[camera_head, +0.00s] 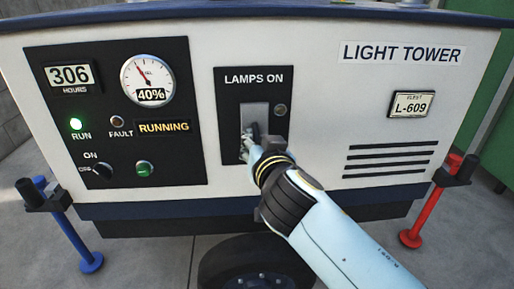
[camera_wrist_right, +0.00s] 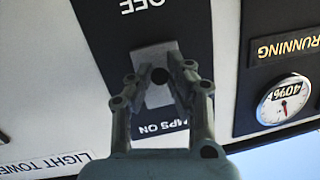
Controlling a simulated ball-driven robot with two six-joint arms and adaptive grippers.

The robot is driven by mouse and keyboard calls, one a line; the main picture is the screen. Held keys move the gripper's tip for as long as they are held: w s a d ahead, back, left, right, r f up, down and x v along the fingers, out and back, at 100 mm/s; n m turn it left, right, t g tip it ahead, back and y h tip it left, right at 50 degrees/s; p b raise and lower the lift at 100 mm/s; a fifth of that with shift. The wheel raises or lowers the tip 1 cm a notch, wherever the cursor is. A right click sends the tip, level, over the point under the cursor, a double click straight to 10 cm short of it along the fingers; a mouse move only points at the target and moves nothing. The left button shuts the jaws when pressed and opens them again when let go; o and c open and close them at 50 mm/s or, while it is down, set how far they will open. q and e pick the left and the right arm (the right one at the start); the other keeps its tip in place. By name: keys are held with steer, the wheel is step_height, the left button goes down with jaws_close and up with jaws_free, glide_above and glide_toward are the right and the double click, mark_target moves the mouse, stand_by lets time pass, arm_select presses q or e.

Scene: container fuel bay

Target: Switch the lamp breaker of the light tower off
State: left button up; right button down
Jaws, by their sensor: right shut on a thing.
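The lamp breaker's black panel (camera_head: 230,118), marked LAMPS ON at its top, is on the white front of the light tower (camera_head: 320,110). It has a grey switch plate (camera_head: 254,111) and a small unlit round lamp (camera_head: 280,110). My right gripper (camera_head: 249,137) is at the lower part of the plate and hides much of the switch. In the right wrist view, upside down, the black round end of the breaker lever (camera_wrist_right: 159,75) sits between my fingertips, shut on it. The OFF mark (camera_wrist_right: 142,4) lies beyond the plate. My left gripper is not in view.
Left of the breaker is a black control panel (camera_head: 60,133) with a gauge (camera_head: 147,80) at 40%, a lit green RUN lamp (camera_head: 76,124) and a RUNNING sign. A blue post (camera_head: 80,240) and a red post (camera_head: 424,213) stand at the tower's sides.

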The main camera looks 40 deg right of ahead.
mark_target(257, 142)
stand_by(0.3)
steer(key=c, duration=1.3)
jaws_free()
step_height(257, 142, up, 10)
